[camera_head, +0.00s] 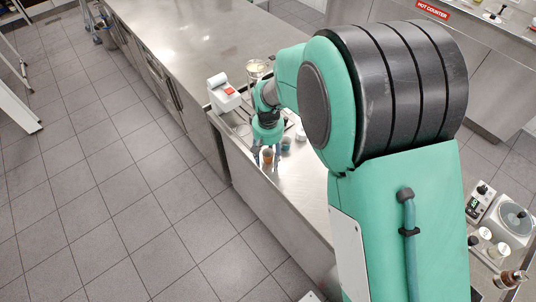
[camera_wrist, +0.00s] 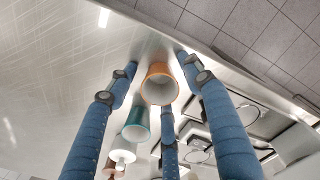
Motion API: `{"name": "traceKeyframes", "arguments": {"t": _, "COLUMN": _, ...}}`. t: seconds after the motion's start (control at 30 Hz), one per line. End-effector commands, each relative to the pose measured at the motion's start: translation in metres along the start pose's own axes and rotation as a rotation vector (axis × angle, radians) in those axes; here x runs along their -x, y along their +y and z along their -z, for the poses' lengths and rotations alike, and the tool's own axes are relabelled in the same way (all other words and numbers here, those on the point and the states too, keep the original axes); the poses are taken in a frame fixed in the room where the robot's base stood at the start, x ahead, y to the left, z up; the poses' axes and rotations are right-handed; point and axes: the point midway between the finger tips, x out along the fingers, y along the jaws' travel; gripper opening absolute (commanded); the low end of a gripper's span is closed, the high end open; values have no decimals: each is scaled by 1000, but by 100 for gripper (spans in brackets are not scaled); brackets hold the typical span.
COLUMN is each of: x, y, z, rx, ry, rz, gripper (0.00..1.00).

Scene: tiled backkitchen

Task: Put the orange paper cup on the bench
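The orange paper cup (camera_wrist: 153,72) stands on the steel bench (camera_head: 307,184) near its edge, its open mouth and white inside showing in the wrist view. In the head view the cup (camera_head: 267,158) is small and partly covered by my fingers. My gripper (camera_wrist: 158,73) has blue fingers spread around the cup. The left finger is clear of it, and the right fingertip is close beside it. I cannot tell whether any finger touches it. The gripper (camera_head: 267,153) also shows in the head view, pointing down at the bench.
A teal cup (camera_wrist: 135,124) stands close to the orange one, with a small white item (camera_wrist: 121,157) past it. A white device with a red patch (camera_head: 224,94) and a clear container (camera_head: 257,68) are further back. The long steel counter (camera_head: 190,40) is mostly clear.

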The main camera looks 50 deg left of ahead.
Motion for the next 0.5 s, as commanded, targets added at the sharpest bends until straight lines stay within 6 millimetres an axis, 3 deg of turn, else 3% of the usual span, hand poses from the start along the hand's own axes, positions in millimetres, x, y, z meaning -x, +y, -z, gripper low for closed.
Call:
{"name": "traceKeyframes", "arguments": {"t": 0.27, "x": 3, "y": 0, "z": 0, "rx": 0, "ry": 0, "rz": 0, "gripper": 50}}
{"name": "traceKeyframes", "arguments": {"t": 0.5, "x": 24, "y": 0, "z": 0, "rx": 0, "ry": 1, "rz": 0, "gripper": 50}}
